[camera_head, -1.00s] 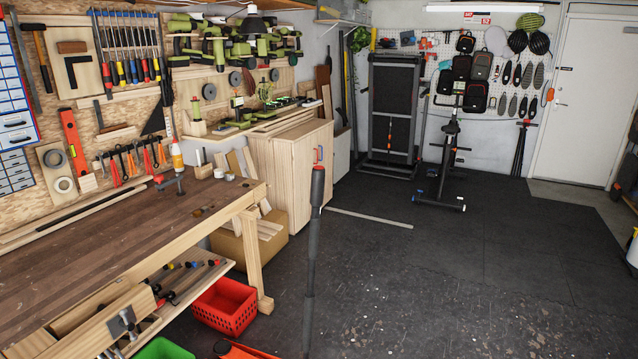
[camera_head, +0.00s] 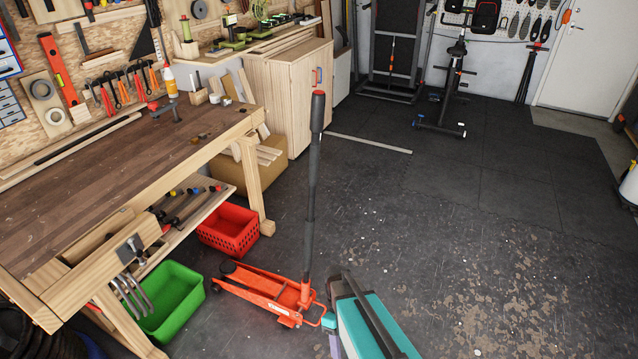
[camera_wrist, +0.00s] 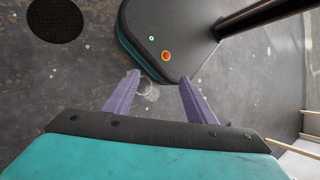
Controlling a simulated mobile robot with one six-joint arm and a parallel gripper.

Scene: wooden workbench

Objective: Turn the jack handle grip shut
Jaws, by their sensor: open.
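The orange-red floor jack (camera_head: 268,291) stands on the dark floor beside the workbench in the head view. Its dark jack handle (camera_head: 310,215) rises nearly upright from the jack body. The thicker black handle grip (camera_head: 317,122) is at the top and has a red end. My gripper (camera_wrist: 160,76) shows in the wrist view with two purple fingers apart and nothing between them. I cannot identify the grip in the wrist view.
A wooden workbench (camera_head: 120,155) stands left of the jack. A red basket (camera_head: 229,232) and a green bin (camera_head: 172,300) sit by its legs, close to the jack. The floor (camera_head: 480,245) to the right is open. An exercise bike (camera_head: 441,125) stands farther back.

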